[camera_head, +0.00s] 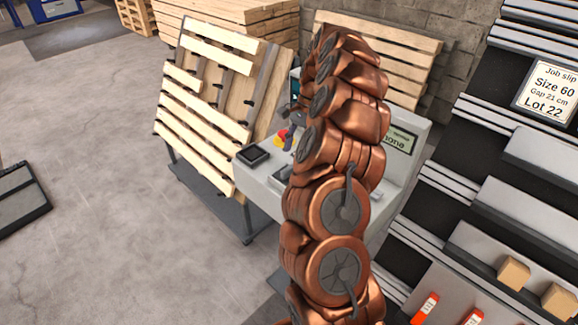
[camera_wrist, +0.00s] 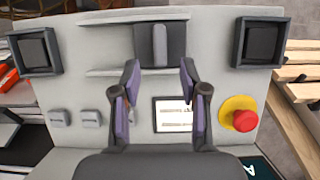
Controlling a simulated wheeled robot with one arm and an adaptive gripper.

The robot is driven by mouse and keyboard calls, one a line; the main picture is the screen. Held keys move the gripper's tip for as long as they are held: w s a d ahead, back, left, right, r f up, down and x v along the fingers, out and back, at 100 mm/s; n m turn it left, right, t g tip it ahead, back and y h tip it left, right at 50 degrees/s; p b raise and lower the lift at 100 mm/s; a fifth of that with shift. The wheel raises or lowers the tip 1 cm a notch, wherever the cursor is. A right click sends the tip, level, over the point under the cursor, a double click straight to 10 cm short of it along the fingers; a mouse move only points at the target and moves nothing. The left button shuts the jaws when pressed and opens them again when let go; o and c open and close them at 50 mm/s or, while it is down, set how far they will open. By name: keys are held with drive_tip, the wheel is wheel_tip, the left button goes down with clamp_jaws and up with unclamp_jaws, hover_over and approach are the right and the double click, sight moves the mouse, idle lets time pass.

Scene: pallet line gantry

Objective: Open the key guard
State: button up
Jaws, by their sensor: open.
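In the wrist view, a dark grey plate (camera_wrist: 176,45) with a light upright grip bar (camera_wrist: 160,45) sits between two horizontal rails on the grey console panel (camera_wrist: 95,45). It looks like the key guard; what lies behind it cannot be seen. My gripper (camera_wrist: 158,78) is open and empty. Its two fingers point at the panel, their tips to either side of and just below the grip bar, with no clear contact. In the head view my gripper (camera_head: 293,128) is over the console (camera_head: 258,182), partly hidden by my copper arm, and the guard cannot be made out.
Two square black buttons (camera_wrist: 35,50) (camera_wrist: 261,42) flank the rails. A red emergency stop (camera_wrist: 245,121) on yellow is right of my fingers. Two small grey keys (camera_wrist: 58,117) are left. A slatted pallet (camera_head: 205,110) stands close behind the console; a rack (camera_head: 500,185) stands right.

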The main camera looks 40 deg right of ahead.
sight(289, 168)
drive_tip(key=shift+p+x, duration=0.9)
drive_tip(key=shift+x, duration=2.25)
drive_tip(key=shift+c, duration=0.3)
clamp_jaws()
